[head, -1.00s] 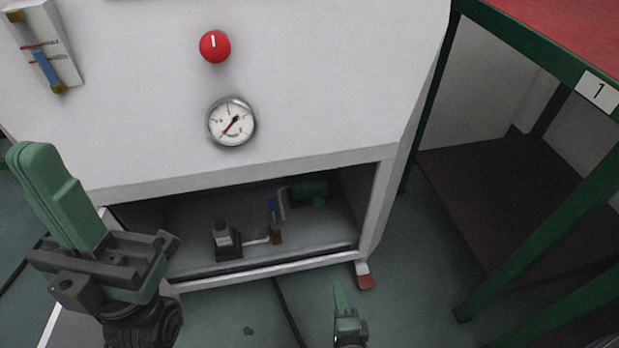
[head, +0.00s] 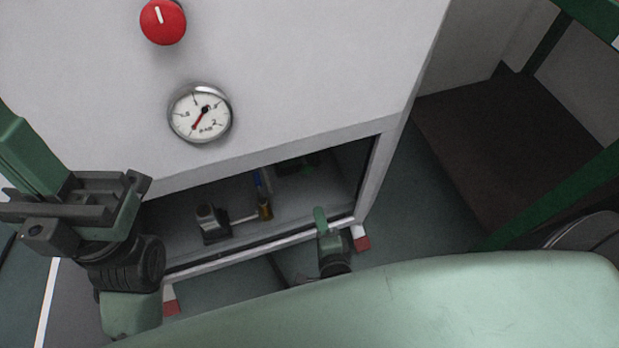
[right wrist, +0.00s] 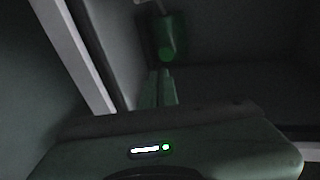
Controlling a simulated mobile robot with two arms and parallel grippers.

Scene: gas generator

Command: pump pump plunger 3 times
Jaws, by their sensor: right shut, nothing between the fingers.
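My right gripper (head: 320,212) is at the front lip of the open lower compartment, on its right side. In the right wrist view its two green fingers (right wrist: 158,75) are together and empty. Just beyond the fingertips is a round green part (right wrist: 167,52) below a pale pipe (right wrist: 169,33); it looks apart from them. In the head view a dim green part (head: 312,160) lies deep in the compartment. I cannot tell which part is the pump plunger. My left gripper (head: 22,150) is at the left edge, its fingers looking together and partly cut off.
The white cabinet (head: 300,80) carries a red knob (head: 163,22) and a dial gauge (head: 200,113). Inside the compartment are a grey-black device (head: 211,224) and a blue and brass fitting (head: 264,195). A green-framed table (head: 560,190) stands at right.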

